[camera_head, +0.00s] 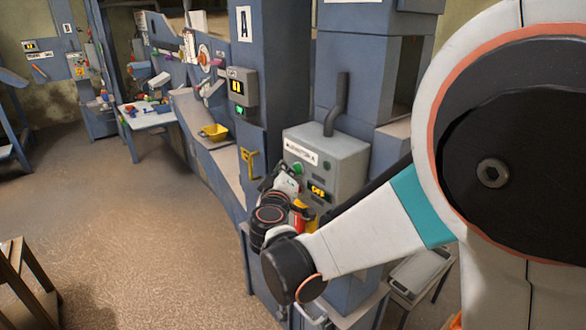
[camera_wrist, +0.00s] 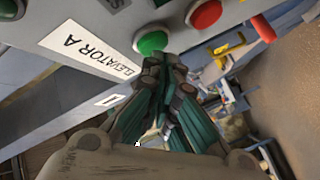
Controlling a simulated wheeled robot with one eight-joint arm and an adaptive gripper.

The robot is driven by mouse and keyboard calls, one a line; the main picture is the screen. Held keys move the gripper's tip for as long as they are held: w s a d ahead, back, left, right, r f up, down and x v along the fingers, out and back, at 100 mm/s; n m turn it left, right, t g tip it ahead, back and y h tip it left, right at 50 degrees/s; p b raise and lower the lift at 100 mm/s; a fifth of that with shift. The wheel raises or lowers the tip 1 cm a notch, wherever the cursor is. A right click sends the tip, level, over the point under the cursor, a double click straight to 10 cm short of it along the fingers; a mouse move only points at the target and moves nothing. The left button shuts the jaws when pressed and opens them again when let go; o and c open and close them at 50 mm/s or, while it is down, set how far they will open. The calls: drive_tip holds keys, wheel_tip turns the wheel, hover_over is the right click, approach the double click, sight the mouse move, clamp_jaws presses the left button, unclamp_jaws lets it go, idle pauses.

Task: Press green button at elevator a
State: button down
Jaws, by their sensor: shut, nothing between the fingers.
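The grey control box (camera_head: 345,160) has a white label reading "ELEVATOR A" and a lit yellow display that reads "OFF". Its green button (camera_wrist: 152,42) shows in the wrist view right beside the label (camera_wrist: 92,50). A red button (camera_wrist: 206,14) sits to its right. My gripper (camera_wrist: 164,62) is shut and empty, its fingertips just below the green button in the wrist view. They look very near it; I cannot tell whether they touch. In the head view my gripper (camera_head: 287,180) is in front of the box, partly hidden by my arm.
A wooden stand (camera_head: 22,285) is at lower left. The floor between is open.

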drive_tip(key=shift+w+d, duration=0.25)
drive_tip(key=shift+d, duration=0.15)
idle(0.5)
idle(0.3)
drive_tip(key=shift+s+a, duration=0.45)
drive_tip(key=shift+a, duration=0.3)
drive_tip(key=s+a, duration=0.1)
drive_tip(key=a, duration=0.1)
drive_tip(key=s+a+b, duration=0.1)
drive_tip(key=s+a, duration=0.1)
drive_tip(key=shift+a, duration=0.1)
drive_tip(key=shift+w+f, duration=0.1)
drive_tip(key=shift+w, duration=0.05)
idle(0.5)
